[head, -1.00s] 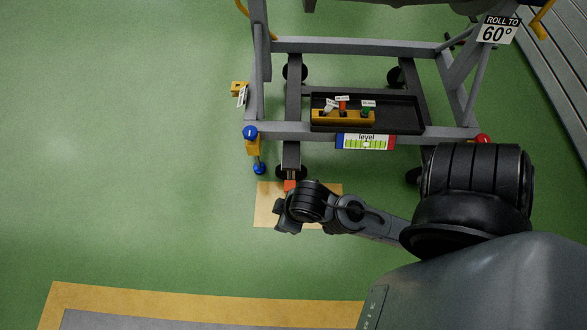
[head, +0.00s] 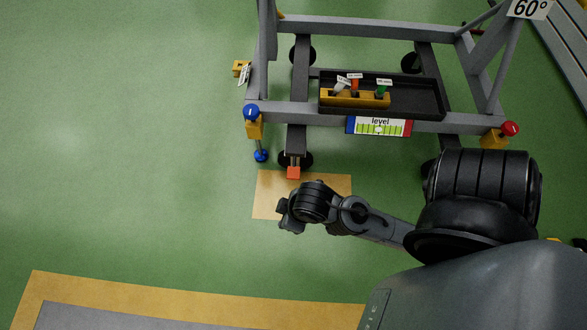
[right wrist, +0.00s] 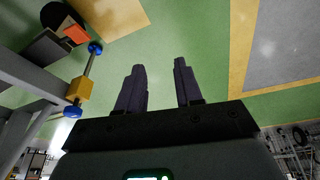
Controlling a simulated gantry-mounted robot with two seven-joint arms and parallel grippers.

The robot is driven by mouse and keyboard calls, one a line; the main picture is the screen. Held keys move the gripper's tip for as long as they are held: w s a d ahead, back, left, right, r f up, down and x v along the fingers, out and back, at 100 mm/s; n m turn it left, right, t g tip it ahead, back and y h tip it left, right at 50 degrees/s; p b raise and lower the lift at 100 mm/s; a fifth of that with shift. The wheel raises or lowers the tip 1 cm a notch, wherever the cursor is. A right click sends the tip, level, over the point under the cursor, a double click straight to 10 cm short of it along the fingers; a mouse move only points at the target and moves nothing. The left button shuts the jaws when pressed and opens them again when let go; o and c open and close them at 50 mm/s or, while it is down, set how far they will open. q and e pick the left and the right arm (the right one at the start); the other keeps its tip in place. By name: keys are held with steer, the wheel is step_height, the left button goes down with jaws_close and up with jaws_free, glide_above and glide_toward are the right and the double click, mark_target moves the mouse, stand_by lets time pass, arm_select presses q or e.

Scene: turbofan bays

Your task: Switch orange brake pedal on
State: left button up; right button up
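The orange brake pedal (head: 293,172) sticks out at the front end of the cart's left dark leg, beside a black caster wheel and over a tan floor patch. It also shows at the upper left of the right wrist view (right wrist: 75,35). My right gripper (head: 287,216) is just in front of the pedal in the head view, apart from it. In the right wrist view its two dark fingers (right wrist: 158,78) are spread with nothing between them. The pedal lies to the left of the fingers there. My left gripper is in neither view.
The grey cart frame (head: 400,122) carries a black tray (head: 420,100) with coloured levers and a level gauge (head: 379,126). A blue-knobbed yellow jack (head: 254,128) stands left of the pedal. A red knob (head: 509,129) is at the right. Green floor (head: 130,170) at left is clear.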

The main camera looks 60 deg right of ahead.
steer(key=shift+w, duration=0.3)
steer(key=shift+c, duration=1.1)
steer(key=shift+w+a+f+n+t+y, duration=0.1)
steer(key=shift+w+a+n+t+y, duration=0.05)
steer(key=shift+w+a+n+t, duration=0.3)
steer(key=shift+w+a+f+n+t+y, duration=0.15)
steer(key=shift+w+a+n+t, duration=0.1)
steer(key=shift+w+n+t, duration=0.25)
jaws_close()
steer(key=s+a+f+n+y+p, duration=0.15)
steer(key=a+f+n+y, duration=0.35)
steer(key=a+f+n, duration=0.7)
steer(key=s+f+n+g+y+p, duration=0.2)
steer(key=s+f+n+g, duration=0.3)
steer(key=s+n+g, duration=0.1)
steer(key=w+d+n+g+h+p, duration=0.2)
steer(key=d+g+p, duration=0.15)
steer(key=d, duration=1.85)
steer(key=w+d+r+m+t+h+p, duration=0.1)
steer(key=w+d+r+t+h+p, duration=0.1)
steer(key=w+d+r, duration=1)
steer(key=w+d+t+h, duration=0.1)
steer(key=d, duration=0.3)
steer(key=shift+w+r+p, duration=0.15)
steer(key=shift+w+p, duration=0.15)
steer(key=shift+p, duration=0.05)
